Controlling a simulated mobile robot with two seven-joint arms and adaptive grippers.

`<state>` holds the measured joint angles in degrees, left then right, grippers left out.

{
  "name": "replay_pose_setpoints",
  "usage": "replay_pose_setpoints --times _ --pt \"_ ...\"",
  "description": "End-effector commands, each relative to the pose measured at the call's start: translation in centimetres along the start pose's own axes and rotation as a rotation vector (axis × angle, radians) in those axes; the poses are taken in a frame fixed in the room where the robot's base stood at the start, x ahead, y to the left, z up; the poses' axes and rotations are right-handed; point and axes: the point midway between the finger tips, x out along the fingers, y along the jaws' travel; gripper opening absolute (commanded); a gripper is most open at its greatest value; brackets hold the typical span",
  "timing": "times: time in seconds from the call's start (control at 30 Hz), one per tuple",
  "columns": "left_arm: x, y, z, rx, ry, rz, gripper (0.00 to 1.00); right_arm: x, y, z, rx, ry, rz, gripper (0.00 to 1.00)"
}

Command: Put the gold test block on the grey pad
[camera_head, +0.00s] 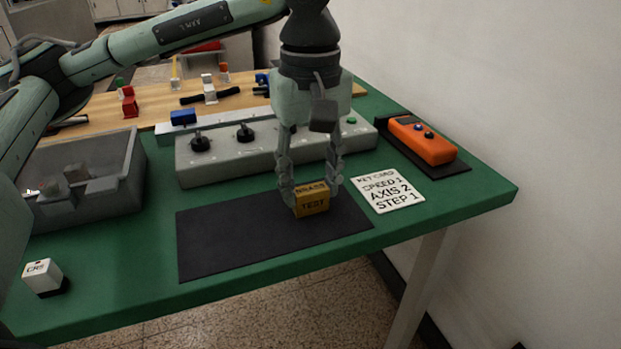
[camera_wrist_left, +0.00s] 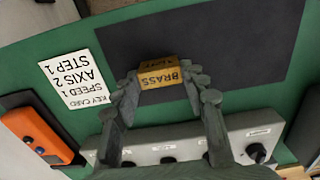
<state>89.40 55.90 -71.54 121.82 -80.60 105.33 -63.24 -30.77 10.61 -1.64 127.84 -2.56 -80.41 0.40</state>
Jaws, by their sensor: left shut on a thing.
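The gold test block (camera_head: 312,204), lettered BRASS and TEST, is between the fingertips of my left gripper (camera_head: 312,192). The gripper points down and is shut on it. The block is at the right part of the dark grey pad (camera_head: 235,240); whether its underside touches the pad or is just above it, I cannot tell. In the left wrist view the block (camera_wrist_left: 160,73) sits between both fingers, near an edge of the dark pad (camera_wrist_left: 245,40). My right gripper is not in view.
A white key card (camera_head: 388,192) lies right of the pad, with an orange pendant (camera_head: 422,139) behind it. A grey control box (camera_head: 225,164) with black knobs stands behind the pad. A grey bin (camera_head: 95,200) and a white cube (camera_head: 42,275) are at left. The pad's left part is clear.

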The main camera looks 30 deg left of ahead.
Motion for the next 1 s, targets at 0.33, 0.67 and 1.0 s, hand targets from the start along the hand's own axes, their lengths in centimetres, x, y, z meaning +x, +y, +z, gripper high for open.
replay_pose_setpoints --times 0.33,0.67,1.0 --pt "0.1 0.0 0.0 0.000 0.000 0.000 0.63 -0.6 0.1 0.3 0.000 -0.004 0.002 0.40" --pt "-0.4 0.0 0.0 0.000 0.000 0.000 0.63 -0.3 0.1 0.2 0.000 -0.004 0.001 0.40" --pt "-6.9 0.1 0.0 0.002 0.001 0.004 0.63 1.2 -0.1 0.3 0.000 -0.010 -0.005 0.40"
